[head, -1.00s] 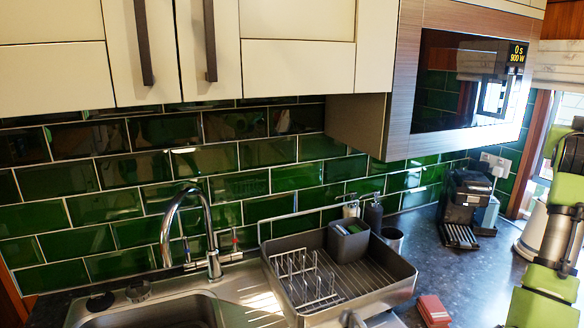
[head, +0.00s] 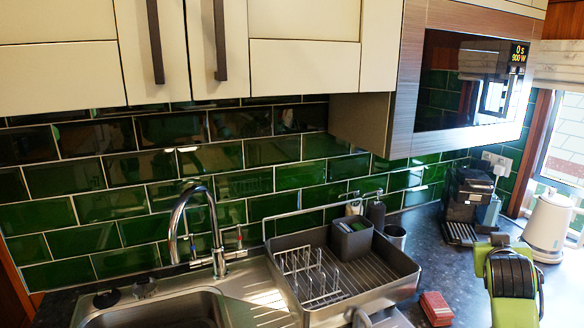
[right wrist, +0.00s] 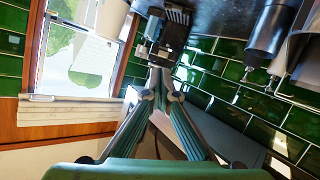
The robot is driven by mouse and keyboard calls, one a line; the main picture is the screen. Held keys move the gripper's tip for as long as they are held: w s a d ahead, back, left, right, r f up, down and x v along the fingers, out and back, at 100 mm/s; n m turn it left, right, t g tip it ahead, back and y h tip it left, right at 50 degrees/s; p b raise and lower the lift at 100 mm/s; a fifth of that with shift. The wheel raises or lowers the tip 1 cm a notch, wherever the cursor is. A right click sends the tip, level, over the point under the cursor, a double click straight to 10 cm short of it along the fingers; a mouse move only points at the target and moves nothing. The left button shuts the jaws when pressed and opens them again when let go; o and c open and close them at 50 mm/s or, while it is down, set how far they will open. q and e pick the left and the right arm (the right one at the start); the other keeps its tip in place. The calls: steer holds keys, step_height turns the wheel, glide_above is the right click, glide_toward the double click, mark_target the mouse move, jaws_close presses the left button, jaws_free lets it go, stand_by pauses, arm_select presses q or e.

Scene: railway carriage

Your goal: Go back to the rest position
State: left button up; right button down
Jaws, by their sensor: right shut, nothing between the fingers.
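My right arm (head: 512,280), green and black, rises from the bottom right of the head view over the worktop. Its gripper cannot be made out there. In the right wrist view my right gripper (right wrist: 159,78) is shut and empty, its two fingers meeting near the middle. The fingertips overlap the coffee machine (right wrist: 167,32) in that picture; I cannot tell the distance. My left gripper is not in view.
The dark worktop (head: 450,275) holds a grey dish rack (head: 395,275), red sponges (head: 435,308), the coffee machine (head: 466,205) and a white kettle (head: 548,225). A sink (head: 155,312) with a tap (head: 217,240) is left. A microwave (head: 460,80) hangs above.

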steer(key=s+a+f+n+g+y, duration=0.2)
steer(key=s+a+f+y, duration=0.1)
steer(key=s+a+f, duration=0.75)
steer(key=s+a+f+n+g+y, duration=0.2)
steer(key=s+a+f, duration=0.4)
steer(key=f, duration=0.7)
steer(key=s+a+f+g+y, duration=0.15)
steer(key=s+a, duration=0.25)
steer(key=s, duration=0.4)
steer(key=s+a+f+n+g+y, duration=0.1)
steer(key=s+a+f, duration=0.2)
steer(key=s, duration=0.4)
steer(key=s+a+f+g+y, duration=0.15)
steer(key=s+a, duration=0.25)
steer(key=s, duration=0.4)
step_height(320, 180, down, 29)
steer(key=s+g, duration=0.2)
steer(key=s+d+f+h, duration=0.1)
steer(key=s+d+f, duration=0.2)
steer(key=s+f, duration=1.2)
steer(key=shift+s+d+n+g+b, duration=0.2)
steer(key=shift+s+n+g+b, duration=0.2)
steer(key=shift+s, duration=0.4)
steer(key=shift+f, duration=0.1)
